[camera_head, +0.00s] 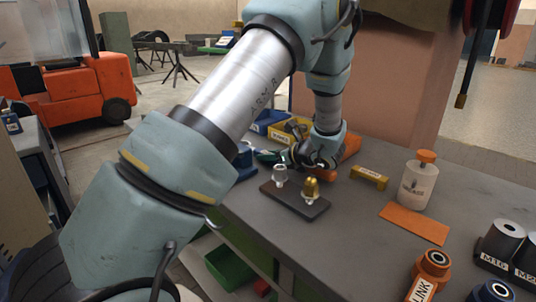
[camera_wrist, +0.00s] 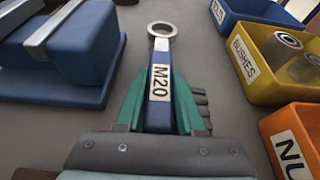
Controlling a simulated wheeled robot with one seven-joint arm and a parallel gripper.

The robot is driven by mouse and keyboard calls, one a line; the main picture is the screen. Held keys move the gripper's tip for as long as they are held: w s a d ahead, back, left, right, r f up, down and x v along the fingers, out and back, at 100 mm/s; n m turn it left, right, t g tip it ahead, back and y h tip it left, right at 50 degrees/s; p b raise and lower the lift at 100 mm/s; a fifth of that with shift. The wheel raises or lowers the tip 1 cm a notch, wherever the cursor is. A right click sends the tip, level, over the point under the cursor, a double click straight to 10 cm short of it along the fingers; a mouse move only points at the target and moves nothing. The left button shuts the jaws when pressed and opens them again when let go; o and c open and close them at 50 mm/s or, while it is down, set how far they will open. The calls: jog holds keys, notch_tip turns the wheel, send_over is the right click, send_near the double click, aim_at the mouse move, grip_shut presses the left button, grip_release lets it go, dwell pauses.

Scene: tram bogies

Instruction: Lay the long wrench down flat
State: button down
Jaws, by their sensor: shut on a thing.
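The long wrench (camera_wrist: 160,115) has a blue handle with a white M20 label and a metal ring end (camera_wrist: 161,29). In the wrist view it points away from me, ring end farthest. My gripper (camera_wrist: 155,95) is shut on its handle, with a green finger on each side. The grey bench top shows beneath the wrench; I cannot tell whether the wrench touches it.
A blue block-shaped fixture (camera_wrist: 85,45) stands left of the wrench. A blue bin (camera_wrist: 255,10), a yellow bushes bin (camera_wrist: 250,72) and an orange bin (camera_wrist: 285,135) stand to the right. A dark plate (camera_head: 290,202) with two fittings, a yellow bracket (camera_head: 369,177) and a bottle (camera_head: 418,185) are nearer.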

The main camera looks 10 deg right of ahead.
jog(key=shift+f, duration=0.2)
jog(key=c, duration=0.5)
grip_release()
